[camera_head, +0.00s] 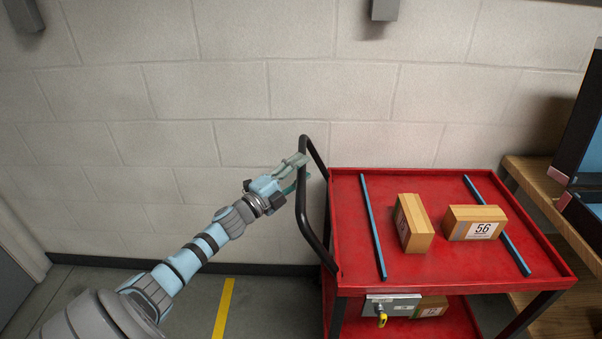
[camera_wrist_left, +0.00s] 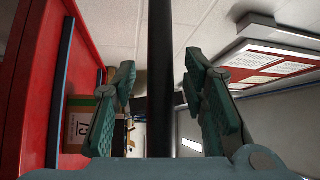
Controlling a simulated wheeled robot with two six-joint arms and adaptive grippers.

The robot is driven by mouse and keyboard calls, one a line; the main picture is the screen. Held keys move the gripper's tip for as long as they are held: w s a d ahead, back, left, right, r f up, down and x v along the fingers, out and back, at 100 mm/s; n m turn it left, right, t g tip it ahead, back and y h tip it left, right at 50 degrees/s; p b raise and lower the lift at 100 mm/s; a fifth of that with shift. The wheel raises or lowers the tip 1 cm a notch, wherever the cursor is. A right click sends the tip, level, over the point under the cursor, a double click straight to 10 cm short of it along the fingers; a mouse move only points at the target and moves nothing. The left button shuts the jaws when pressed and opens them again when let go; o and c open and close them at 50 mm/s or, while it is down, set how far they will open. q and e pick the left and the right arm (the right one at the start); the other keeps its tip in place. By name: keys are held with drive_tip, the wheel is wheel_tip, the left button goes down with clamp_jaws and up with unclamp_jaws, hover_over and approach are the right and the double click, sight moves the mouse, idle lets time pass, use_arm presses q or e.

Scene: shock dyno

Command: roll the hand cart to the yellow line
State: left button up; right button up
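The red hand cart (camera_head: 455,272) stands at the right in the head view. Its black handle (camera_head: 301,215) rises at the cart's left end. A yellow line (camera_head: 223,308) runs on the grey floor left of the cart, below my arm. My left gripper (camera_head: 297,175) is at the handle's upper part. In the left wrist view the handle bar (camera_wrist_left: 161,90) stands between the two green fingers of this gripper (camera_wrist_left: 163,85). A gap shows on each side of the bar, so the fingers are open around it. My right gripper is not in view.
Two cardboard boxes, one at the middle (camera_head: 414,223) and one marked 56 (camera_head: 474,223), lie on the cart top between blue rails (camera_head: 373,228). A wooden bench (camera_head: 535,178) stands close at the right. A block wall (camera_head: 200,110) is behind. Floor left of the cart is clear.

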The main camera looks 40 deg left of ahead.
use_arm(q)
drive_tip(key=shift+w, duration=0.35)
clamp_jaws()
